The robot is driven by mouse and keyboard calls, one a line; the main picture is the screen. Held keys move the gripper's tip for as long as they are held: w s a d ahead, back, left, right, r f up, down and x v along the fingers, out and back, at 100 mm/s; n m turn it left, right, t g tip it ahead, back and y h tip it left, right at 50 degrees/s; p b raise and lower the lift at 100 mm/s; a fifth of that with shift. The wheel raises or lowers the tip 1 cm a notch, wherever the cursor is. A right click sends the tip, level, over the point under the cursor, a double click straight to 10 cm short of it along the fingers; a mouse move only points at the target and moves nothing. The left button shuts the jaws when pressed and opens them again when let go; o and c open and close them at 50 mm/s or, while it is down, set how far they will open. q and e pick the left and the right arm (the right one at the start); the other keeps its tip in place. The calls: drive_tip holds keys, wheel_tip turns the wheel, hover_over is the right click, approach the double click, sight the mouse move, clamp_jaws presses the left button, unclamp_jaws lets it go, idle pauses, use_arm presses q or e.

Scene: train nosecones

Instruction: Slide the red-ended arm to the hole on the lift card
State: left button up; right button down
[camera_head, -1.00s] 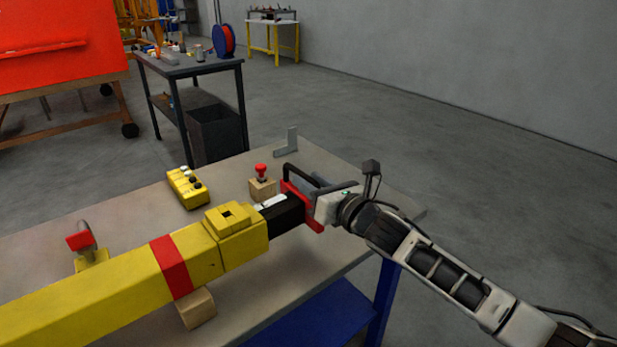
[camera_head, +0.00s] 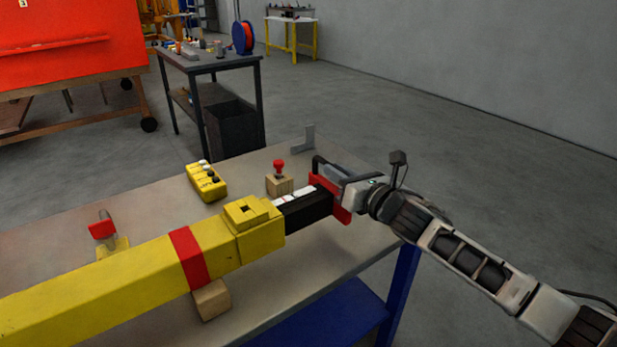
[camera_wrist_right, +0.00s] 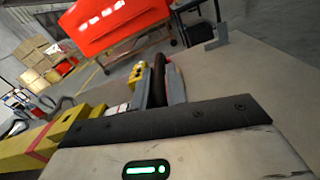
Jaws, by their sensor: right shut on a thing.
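The black inner arm (camera_head: 306,208) sticks out of the yellow outer beam (camera_head: 110,275), which has a red band and a yellow collar with a square hole (camera_head: 252,212). White markings show on the top of the black arm. Its right end carries a red plate (camera_head: 329,198) with a black handle (camera_head: 330,167). My right gripper (camera_head: 343,176) is shut on the handle at the red end. In the right wrist view the gripper fingers (camera_wrist_right: 166,88) close around the dark handle. My left gripper is in neither view. I cannot make out a lift card.
A yellow button box (camera_head: 206,182) and a wooden block with a red knob (camera_head: 279,182) stand behind the beam. A grey angle bracket (camera_head: 305,140) stands at the table's back edge. A wooden block (camera_head: 211,299) sits under the beam. A red clamp (camera_head: 103,229) is at left.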

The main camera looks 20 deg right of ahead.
drive_tip(key=d, duration=0.2)
drive_tip(key=w+d, duration=0.1)
drive_tip(key=d, duration=0.2)
drive_tip(key=shift+w, duration=0.2)
drive_tip(key=c, duration=1.5)
unclamp_jaws()
drive_tip(key=shift+o, duration=0.2)
drive_tip(key=shift+s+a, duration=0.1)
drive_tip(key=b+v, duration=0.2)
drive_tip(key=v, duration=1.4)
drive_tip(key=shift+b, duration=0.35)
